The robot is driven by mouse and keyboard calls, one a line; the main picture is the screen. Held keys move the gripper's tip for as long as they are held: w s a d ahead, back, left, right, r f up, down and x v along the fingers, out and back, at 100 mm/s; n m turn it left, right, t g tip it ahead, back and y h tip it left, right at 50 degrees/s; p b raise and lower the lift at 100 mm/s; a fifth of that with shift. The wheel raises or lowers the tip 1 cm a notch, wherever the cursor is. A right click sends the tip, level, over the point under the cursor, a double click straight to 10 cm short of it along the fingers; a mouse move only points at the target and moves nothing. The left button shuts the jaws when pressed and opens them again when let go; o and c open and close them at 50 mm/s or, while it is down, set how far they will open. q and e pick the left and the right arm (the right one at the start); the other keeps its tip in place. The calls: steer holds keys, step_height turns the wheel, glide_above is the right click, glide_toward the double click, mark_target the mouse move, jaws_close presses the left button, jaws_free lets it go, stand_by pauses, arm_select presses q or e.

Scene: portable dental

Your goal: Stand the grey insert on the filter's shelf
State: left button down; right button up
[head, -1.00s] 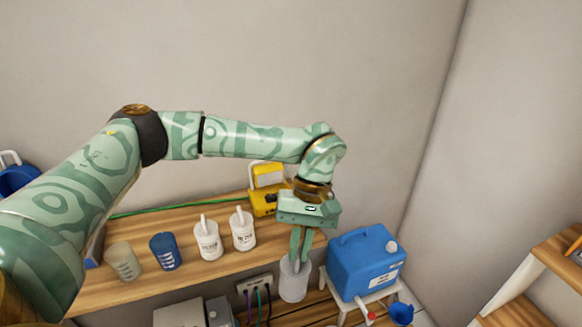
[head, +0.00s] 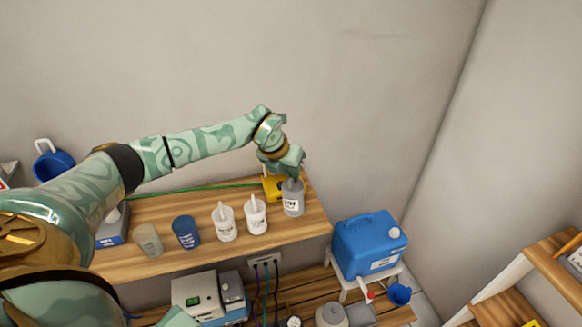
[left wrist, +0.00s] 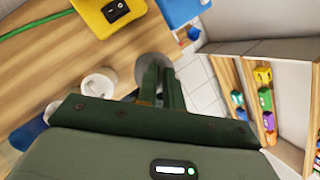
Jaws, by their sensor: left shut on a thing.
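The grey insert (head: 293,199) is a grey cup with dark lettering on its side, upright at the right end of the wooden shelf (head: 160,262). My left gripper (head: 292,180) is shut on its top, reaching in from above. I cannot tell whether the insert's base touches the shelf. In the left wrist view, the two fingers of my left gripper (left wrist: 160,84) partly hide the grey insert (left wrist: 152,66) near the shelf's edge. My right gripper is not in view.
Two white inserts (head: 224,224) (head: 256,214), a blue cup (head: 186,232) and a beige cup (head: 148,240) stand in a row to the left. A yellow device (head: 271,186) is just behind. A blue jug (head: 368,245) stands lower right.

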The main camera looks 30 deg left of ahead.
mark_target(291, 187)
arm_select(q)
steer(key=shift+f+b, duration=2.5)
steer(key=shift+f, duration=0.55)
steer(key=shift+a+r, duration=0.1)
steer(key=shift+a+y+p, duration=0.35)
steer(key=shift+y+p, duration=0.05)
steer(key=shift+p, duration=0.1)
steer(key=shift+d, duration=0.15)
steer(key=shift+d, duration=0.35)
steer(key=shift+f, duration=0.9)
